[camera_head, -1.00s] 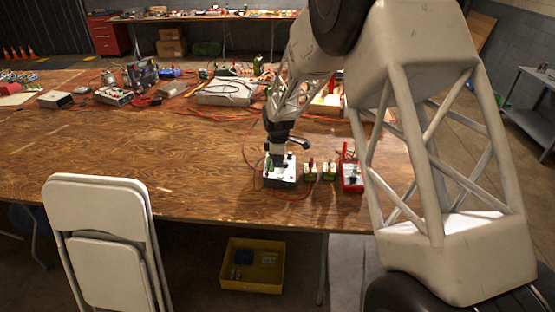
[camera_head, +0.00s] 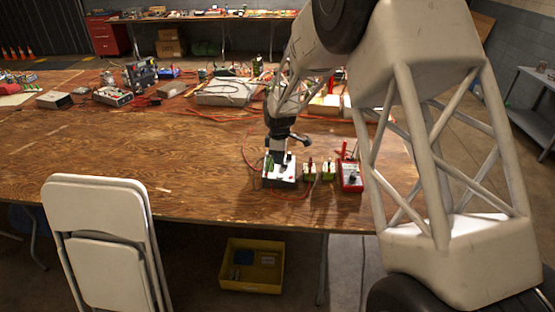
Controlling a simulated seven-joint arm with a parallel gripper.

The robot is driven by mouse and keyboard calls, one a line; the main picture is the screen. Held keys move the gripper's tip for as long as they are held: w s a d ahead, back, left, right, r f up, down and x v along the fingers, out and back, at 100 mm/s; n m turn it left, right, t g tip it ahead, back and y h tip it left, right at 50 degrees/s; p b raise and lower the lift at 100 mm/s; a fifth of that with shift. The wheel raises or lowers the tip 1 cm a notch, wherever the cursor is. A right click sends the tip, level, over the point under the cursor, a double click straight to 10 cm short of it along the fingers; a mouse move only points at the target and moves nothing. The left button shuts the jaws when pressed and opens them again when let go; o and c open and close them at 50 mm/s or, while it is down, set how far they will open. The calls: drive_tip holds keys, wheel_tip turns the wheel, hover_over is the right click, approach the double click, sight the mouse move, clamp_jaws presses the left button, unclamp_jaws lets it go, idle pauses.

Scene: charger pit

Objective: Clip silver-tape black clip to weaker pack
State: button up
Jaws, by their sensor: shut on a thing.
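My gripper (camera_head: 277,160) points down over a small white box (camera_head: 281,182) near the table's front edge. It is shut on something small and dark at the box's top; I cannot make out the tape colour. A red meter (camera_head: 351,176) with a pale face stands right of the packs. Which pack is weaker cannot be read from here. Red leads (camera_head: 247,160) loop beside the box.
The wooden table (camera_head: 130,160) is clear to the left of the box. Instruments and a pale grey case (camera_head: 226,92) with red cables lie along the back. A white folding chair (camera_head: 100,230) and a yellow bin (camera_head: 251,267) stand in front of and below the table.

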drive_tip(key=shift+w+d+m, duration=1.75)
drive_tip(key=shift+d+m, duration=0.15)
drive_tip(key=shift+m, duration=1)
drive_tip(key=shift+w+d+m, duration=1.75)
drive_tip(key=shift+d+m, duration=0.2)
drive_tip(key=shift+m, duration=0.95)
drive_tip(key=shift+w+d+m, duration=1.75)
drive_tip(key=shift+d+m, duration=0.15)
drive_tip(key=shift+m, duration=1)
drive_tip(key=shift+f, duration=0.25)
drive_tip(key=shift+f, duration=3.15)
drive_tip(key=shift+f, duration=0.3)
drive_tip(key=o, duration=0.8)
